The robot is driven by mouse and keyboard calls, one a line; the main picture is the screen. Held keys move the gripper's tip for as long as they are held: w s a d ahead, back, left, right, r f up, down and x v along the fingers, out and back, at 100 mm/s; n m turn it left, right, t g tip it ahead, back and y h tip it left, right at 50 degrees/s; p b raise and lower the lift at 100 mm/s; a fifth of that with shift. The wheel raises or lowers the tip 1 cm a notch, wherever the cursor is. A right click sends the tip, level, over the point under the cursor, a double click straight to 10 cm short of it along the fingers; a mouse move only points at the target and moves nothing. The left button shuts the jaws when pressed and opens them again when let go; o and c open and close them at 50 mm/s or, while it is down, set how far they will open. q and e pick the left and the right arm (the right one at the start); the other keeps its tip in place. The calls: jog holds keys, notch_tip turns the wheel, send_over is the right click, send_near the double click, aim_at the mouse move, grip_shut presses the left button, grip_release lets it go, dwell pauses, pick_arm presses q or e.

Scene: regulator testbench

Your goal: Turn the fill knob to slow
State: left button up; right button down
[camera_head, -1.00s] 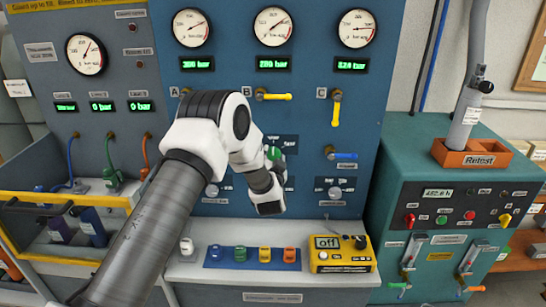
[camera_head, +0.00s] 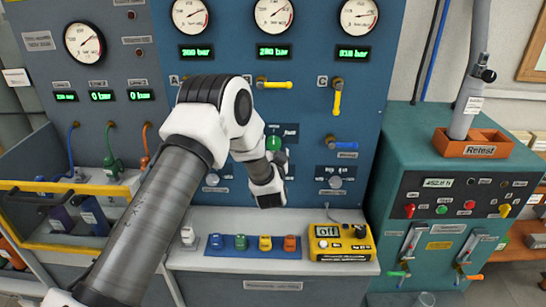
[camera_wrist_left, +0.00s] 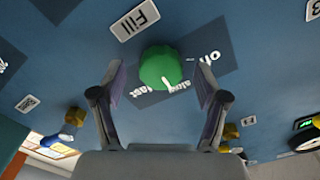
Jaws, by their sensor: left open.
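The green fill knob (camera_head: 273,143) is on the blue panel, partly hidden behind my left gripper in the head view. In the left wrist view the round green knob (camera_wrist_left: 160,67) lies between the two open fingers of my left gripper (camera_wrist_left: 161,82), with a gap on both sides. A white mark on the knob's lower edge points toward the words at its foot, near "slow". "Off" stands to the upper right, "fast" to the lower left. A "Fill" label (camera_wrist_left: 135,20) is above left. In the head view my left gripper (camera_head: 279,156) faces the panel. My right gripper is not in view.
Yellow levers (camera_head: 273,84) and (camera_head: 337,97) and a blue lever (camera_head: 343,144) project from the panel close by. Below, a shelf holds a yellow meter (camera_head: 341,242) and a blue strip (camera_head: 224,252) with several coloured blocks. A teal cabinet stands right.

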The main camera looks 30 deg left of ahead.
pick_arm(q)
jog(key=v, duration=1)
jog(key=shift+s, duration=0.3)
jog(key=shift+d, duration=0.1)
